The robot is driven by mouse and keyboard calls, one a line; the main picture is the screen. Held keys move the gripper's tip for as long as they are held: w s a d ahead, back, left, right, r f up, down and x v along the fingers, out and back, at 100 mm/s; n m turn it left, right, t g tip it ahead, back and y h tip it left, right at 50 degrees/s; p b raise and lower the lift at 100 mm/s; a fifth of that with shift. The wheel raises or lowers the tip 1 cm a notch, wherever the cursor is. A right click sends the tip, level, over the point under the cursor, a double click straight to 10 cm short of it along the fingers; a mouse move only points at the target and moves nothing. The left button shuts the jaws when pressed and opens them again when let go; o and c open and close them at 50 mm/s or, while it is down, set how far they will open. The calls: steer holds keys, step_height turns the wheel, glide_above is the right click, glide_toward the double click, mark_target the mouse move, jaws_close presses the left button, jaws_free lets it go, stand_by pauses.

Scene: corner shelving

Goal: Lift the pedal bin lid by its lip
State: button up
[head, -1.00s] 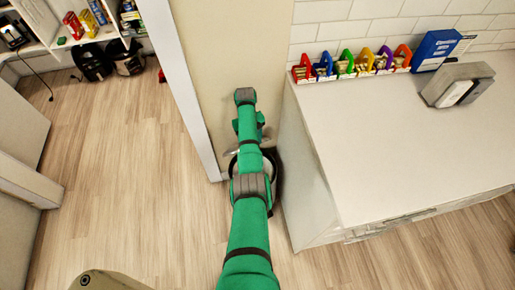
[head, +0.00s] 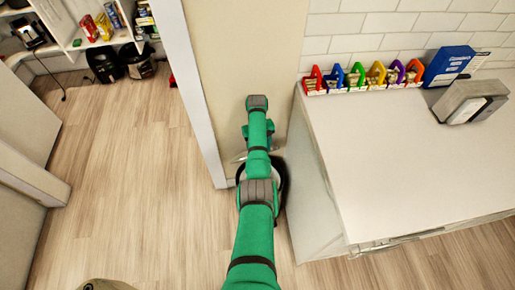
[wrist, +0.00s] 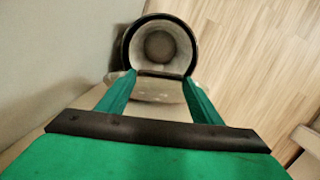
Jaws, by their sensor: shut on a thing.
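The pedal bin (wrist: 160,45) shows in the wrist view as a round, dark-rimmed opening with a pale inside. Its lid (wrist: 158,90) is a pale plate at the near side of the opening, between my fingers, and stands raised. My gripper (wrist: 159,77) has its two green fingers at either side of the lid's edge and is shut on it. The fingers hide the exact contact. In the head view the bin's dark rim (head: 282,181) shows beside my green arm, which covers most of the bin and the gripper.
The bin stands between a wall end (head: 238,70) and a white counter (head: 420,150). Open wooden floor (head: 130,190) lies to the left.

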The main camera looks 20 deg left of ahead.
steer(key=shift+s+f, duration=0.15)
steer(key=shift+f, duration=0.05)
stand_by(0.4)
steer(key=o, duration=1.5)
steer(key=shift+a, duration=0.1)
steer(key=shift+r, duration=0.2)
steer(key=shift+w+r, duration=0.2)
steer(key=shift+r, duration=0.05)
step_height(320, 180, up, 10)
steer(key=shift+w+a, duration=0.4)
